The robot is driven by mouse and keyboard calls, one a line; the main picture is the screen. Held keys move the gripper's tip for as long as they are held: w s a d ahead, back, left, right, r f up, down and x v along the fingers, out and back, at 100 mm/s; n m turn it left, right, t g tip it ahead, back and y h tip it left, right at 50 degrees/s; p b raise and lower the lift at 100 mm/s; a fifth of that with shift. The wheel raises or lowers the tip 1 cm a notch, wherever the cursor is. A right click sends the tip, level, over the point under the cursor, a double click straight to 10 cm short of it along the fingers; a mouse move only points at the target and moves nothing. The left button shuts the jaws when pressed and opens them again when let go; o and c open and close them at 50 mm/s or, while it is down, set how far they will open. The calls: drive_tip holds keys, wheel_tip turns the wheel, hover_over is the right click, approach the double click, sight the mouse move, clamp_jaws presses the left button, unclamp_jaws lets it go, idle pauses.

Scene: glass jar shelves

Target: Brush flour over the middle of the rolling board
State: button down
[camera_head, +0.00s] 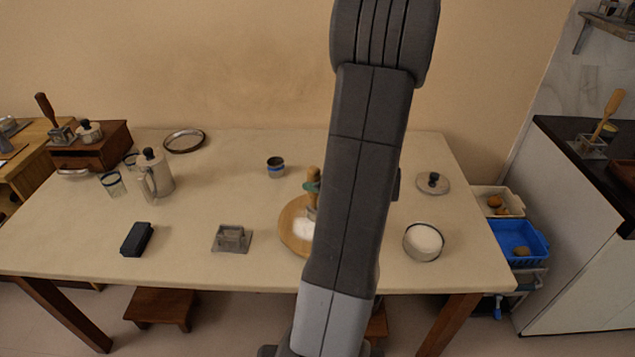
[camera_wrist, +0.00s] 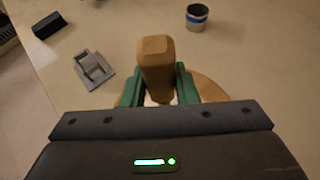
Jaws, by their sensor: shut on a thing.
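My gripper (camera_wrist: 158,88) is shut on the wooden handle of a brush (camera_wrist: 156,60), its green fingers on either side. In the head view the brush (camera_head: 313,186) stands roughly upright over the round wooden rolling board (camera_head: 289,238). A white patch of flour (camera_head: 304,229) shows on the board beneath it. My arm hides the board's right part, and the brush's lower end is hard to make out. In the wrist view a strip of the board (camera_wrist: 208,88) shows behind the right finger. A round container of flour (camera_head: 424,241) stands to the right of my arm.
A grey metal stand (camera_head: 232,238) and a black block (camera_head: 136,239) lie left of the board. A small blue-banded cup (camera_head: 276,167) stands behind it. A metal pot (camera_head: 155,174) and glasses are at the left. A knobbed lid (camera_head: 433,183) lies at the right.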

drive_tip(key=shift+s, duration=0.1)
drive_tip(key=shift+s+a+b, duration=0.35)
drive_tip(key=shift+s+a, duration=0.55)
drive_tip(key=shift+s, duration=0.1)
drive_tip(key=shift+a, duration=0.1)
drive_tip(key=shift+s+a+b, duration=0.3)
drive_tip(key=shift+s+a, duration=0.5)
drive_tip(key=shift+s, duration=0.25)
drive_tip(key=shift+a, duration=0.1)
drive_tip(key=shift+s+a+b, duration=0.3)
drive_tip(key=shift+s+a, duration=0.55)
drive_tip(key=shift+s, duration=0.25)
drive_tip(key=shift+w, duration=0.1)
